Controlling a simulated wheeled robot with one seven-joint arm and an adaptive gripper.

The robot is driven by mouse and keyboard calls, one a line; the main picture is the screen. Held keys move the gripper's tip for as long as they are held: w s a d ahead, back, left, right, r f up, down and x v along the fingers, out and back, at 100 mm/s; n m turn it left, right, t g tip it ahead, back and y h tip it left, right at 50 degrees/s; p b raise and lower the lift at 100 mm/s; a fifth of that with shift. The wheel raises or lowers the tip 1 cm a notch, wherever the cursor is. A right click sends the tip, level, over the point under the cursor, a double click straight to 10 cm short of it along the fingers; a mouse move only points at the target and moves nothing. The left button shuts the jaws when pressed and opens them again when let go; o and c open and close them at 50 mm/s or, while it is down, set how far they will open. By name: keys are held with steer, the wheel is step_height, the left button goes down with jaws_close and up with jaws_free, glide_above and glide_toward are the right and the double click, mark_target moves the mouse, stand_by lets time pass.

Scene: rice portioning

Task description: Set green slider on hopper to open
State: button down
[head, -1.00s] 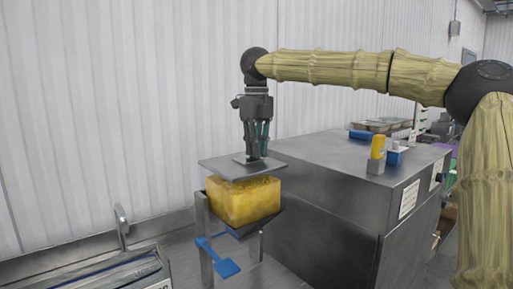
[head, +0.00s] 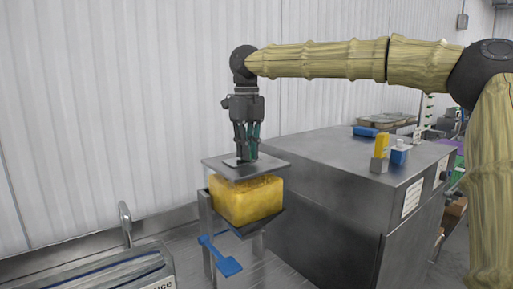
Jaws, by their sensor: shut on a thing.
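The hopper (head: 262,224) is a small metal funnel on a stand at the lower middle of the head view, with a yellow, block-like mass (head: 246,204) in its top. My gripper (head: 246,158) points down above it, shut on a flat grey metal lid (head: 272,166). The lid hangs over the yellow mass, seemingly just above it; I cannot tell whether they touch. A blue slider-like handle (head: 228,266) sticks out below the hopper, toward the lower front. No green slider shows.
A large steel cabinet (head: 320,215) stands right of the hopper. On it are a yellow-topped item (head: 382,145), a blue-and-white item (head: 399,153) and a blue object (head: 365,131). A sink-like unit with a tap (head: 125,224) is at lower left. A white ribbed wall is behind.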

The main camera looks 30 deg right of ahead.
steer(key=shift+a, duration=0.1)
steer(key=c, duration=1.5)
jaws_free()
steer(key=shift+a, duration=0.1)
steer(key=shift+a+r, duration=0.1)
steer(key=shift+a, duration=0.05)
steer(key=shift+d+r, duration=0.1)
steer(key=shift+d, duration=0.1)
step_height(320, 180, up, 12)
steer(key=shift+a+f, duration=0.1)
steer(key=shift+f, duration=0.05)
steer(key=shift+a, duration=0.1)
